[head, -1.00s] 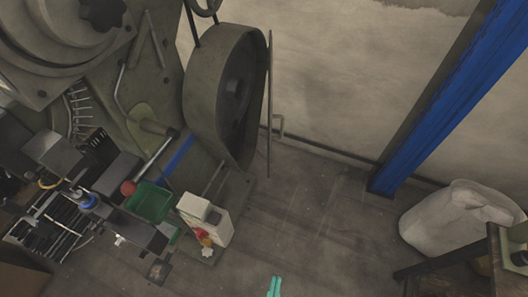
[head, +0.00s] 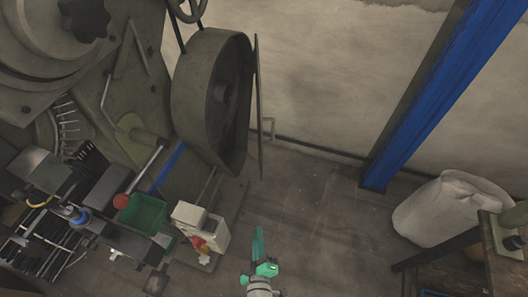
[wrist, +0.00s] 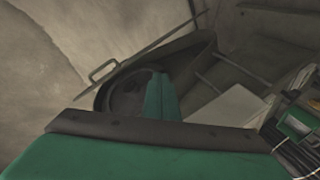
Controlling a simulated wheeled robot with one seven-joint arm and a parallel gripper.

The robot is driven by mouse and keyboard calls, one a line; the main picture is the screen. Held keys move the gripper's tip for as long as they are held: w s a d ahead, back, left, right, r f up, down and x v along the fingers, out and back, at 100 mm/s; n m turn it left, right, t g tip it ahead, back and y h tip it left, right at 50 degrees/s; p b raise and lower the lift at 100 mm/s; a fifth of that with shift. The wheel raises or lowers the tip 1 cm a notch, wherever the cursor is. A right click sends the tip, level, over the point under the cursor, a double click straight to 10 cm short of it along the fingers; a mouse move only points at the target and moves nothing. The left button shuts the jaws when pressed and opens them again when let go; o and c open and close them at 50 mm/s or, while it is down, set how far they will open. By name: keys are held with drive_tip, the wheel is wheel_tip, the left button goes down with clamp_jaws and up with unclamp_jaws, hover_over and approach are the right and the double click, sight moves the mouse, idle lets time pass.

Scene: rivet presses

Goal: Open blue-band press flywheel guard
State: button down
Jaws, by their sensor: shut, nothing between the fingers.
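The press with a blue band (head: 168,168) on its lower frame stands at left in the head view. Its round flywheel housing (head: 192,95) faces right, with the dark flywheel (head: 222,105) showing inside. The flywheel guard (head: 258,110) is a thin plate seen nearly edge-on at the housing's right, with a small handle (head: 268,128) on its outer side. In the wrist view the handle (wrist: 103,70) is left of my fingers and the flywheel (wrist: 125,93) is partly behind them. My gripper (head: 258,230) is shut and empty, below the guard in the head view; its green fingers (wrist: 162,78) touch nothing visible.
A white control box (head: 200,228) and a green bin (head: 143,213) stand left of my gripper. A blue post (head: 420,100), a pale sack (head: 450,205) and a bench (head: 505,245) are at right. The floor (head: 320,205) between is clear.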

drive_tip(key=w+r+n+t, duration=0.1)
drive_tip(key=w+n, duration=0.1)
drive_tip(key=w, duration=0.8)
drive_tip(key=w+r+n+t+h, duration=0.1)
drive_tip(key=w+n, duration=0.1)
drive_tip(key=w, duration=0.9)
drive_tip(key=w+d+r+n+h, duration=0.1)
drive_tip(key=w+r+n, duration=0.1)
drive_tip(key=w, duration=0.9)
drive_tip(key=shift+t, duration=0.4)
drive_tip(key=shift+d+n, duration=0.3)
drive_tip(key=shift+d, duration=0.25)
